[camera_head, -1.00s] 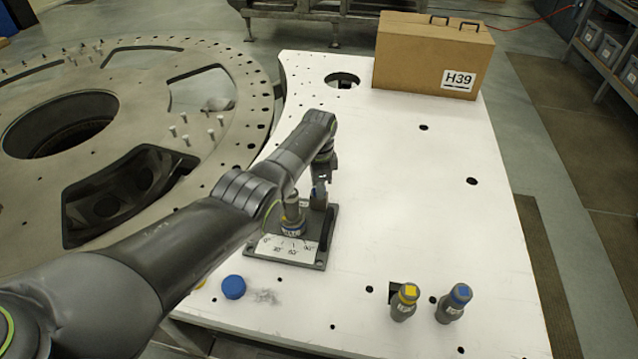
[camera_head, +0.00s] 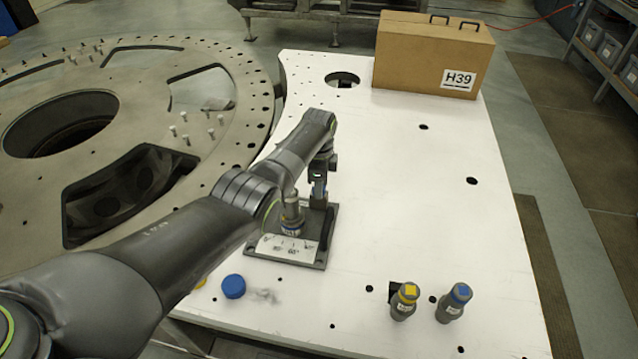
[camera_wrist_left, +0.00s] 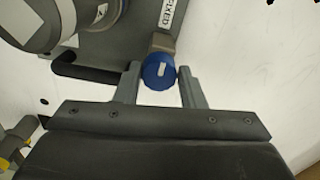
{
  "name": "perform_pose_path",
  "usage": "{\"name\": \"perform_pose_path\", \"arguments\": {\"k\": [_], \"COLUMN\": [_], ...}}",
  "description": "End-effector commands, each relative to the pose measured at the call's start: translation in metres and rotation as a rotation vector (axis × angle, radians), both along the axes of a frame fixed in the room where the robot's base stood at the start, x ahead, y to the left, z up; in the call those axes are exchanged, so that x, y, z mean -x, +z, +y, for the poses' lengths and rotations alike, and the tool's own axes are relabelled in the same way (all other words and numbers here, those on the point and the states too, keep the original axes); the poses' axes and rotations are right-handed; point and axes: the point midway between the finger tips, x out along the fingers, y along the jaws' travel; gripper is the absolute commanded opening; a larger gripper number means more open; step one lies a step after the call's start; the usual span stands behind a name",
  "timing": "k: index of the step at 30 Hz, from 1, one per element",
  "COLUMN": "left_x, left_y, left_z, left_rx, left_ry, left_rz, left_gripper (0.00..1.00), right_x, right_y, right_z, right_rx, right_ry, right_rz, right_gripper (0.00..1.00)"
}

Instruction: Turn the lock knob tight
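The lock knob is a round blue knob with a white mark, seen in the left wrist view (camera_wrist_left: 156,76). It sits on a grey fixture (camera_head: 314,262) with a white angle scale (camera_head: 287,248), on the white table (camera_head: 420,215). My left gripper (camera_head: 318,190) reaches down to the fixture's back right side. In the head view the knob is mostly hidden by the gripper. My right gripper is in neither view.
A yellow-topped cylinder (camera_head: 404,302) and a blue-topped cylinder (camera_head: 455,302) stand at the front right. A loose blue cap (camera_head: 233,286) lies left of them. A cardboard box marked H39 (camera_head: 425,58) stands at the back. The table's right middle is clear.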

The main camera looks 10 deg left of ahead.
Motion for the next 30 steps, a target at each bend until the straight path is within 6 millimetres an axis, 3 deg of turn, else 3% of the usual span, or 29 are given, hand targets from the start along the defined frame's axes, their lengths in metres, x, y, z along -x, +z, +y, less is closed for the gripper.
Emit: {"name": "perform_pose_path", "arguments": {"k": [1, 4, 17, 25, 30], "left_x": [-0.001, -0.001, 0.0, 0.0, -0.001], "left_y": [0.002, 0.001, 0.004, 0.032, 0.068], "left_z": [0.0, 0.0, 0.0, 0.0, 0.0], "left_rx": [0.0, 0.0, 0.001, 0.0, 0.001], "left_ry": [0.0, 0.001, 0.002, 0.002, 0.002], "left_rz": [-0.003, -0.002, 0.0, -0.004, -0.006], "left_gripper": [0.43, 0.56, 0.56, 0.56, 0.56], "right_x": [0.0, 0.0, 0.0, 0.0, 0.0], "right_y": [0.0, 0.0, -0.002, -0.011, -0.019], "right_z": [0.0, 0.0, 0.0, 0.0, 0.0], "right_rx": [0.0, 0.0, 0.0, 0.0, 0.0], "right_ry": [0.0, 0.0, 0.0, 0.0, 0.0], "right_rz": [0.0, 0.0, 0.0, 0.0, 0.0], "right_gripper": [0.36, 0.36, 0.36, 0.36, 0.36]}}
